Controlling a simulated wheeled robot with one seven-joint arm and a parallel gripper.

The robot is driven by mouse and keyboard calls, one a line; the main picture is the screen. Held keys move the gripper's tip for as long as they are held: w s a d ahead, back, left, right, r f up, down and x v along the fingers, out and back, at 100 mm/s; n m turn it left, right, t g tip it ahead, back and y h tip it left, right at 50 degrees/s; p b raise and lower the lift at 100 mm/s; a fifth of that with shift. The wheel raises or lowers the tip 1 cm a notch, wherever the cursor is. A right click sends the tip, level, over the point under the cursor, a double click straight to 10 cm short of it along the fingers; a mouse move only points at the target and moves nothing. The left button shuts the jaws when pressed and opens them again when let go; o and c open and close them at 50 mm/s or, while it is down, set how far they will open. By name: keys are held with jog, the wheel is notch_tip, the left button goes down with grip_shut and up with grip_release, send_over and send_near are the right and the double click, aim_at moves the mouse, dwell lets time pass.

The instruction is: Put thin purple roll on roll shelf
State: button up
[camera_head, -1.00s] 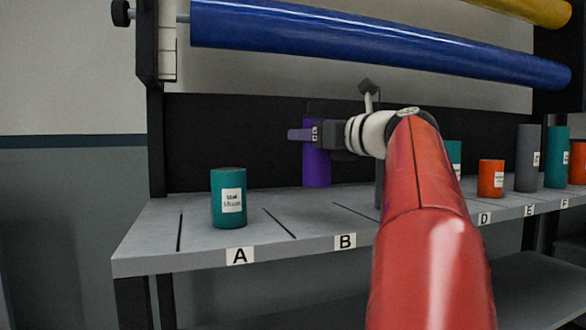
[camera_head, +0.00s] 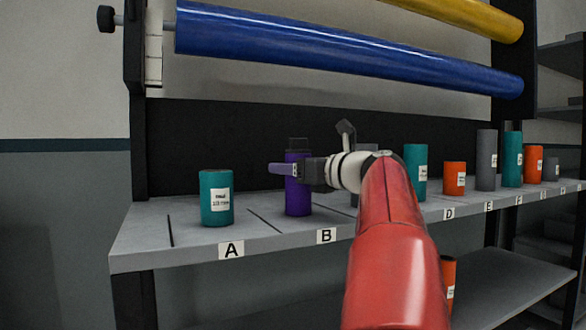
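The thin purple roll (camera_head: 298,196) is upright over slot B of the grey roll shelf (camera_head: 275,237). I cannot tell whether its base touches the shelf. My gripper (camera_head: 285,169) reaches in from the right, level with the roll's upper half. One finger crosses the front of the roll; the far finger is not clearly visible. The gripper appears shut on the roll. A dark block (camera_head: 298,144) shows just above the roll's top; I cannot tell what it is.
A teal roll (camera_head: 216,198) stands in slot A. A grey roll (camera_head: 368,155) is partly hidden behind my wrist. Several teal, orange and grey rolls stand farther right. Large blue (camera_head: 340,48) and yellow (camera_head: 460,12) rolls hang above. An orange roll (camera_head: 449,277) shows below the shelf.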

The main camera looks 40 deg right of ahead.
jog(key=shift+o, duration=0.5)
jog(key=s+d, duration=0.1)
jog(key=s, duration=1.1)
jog(key=shift+d+b, duration=0.4)
jog(key=shift+w+r, duration=0.1)
jog(key=shift+w, duration=0.05)
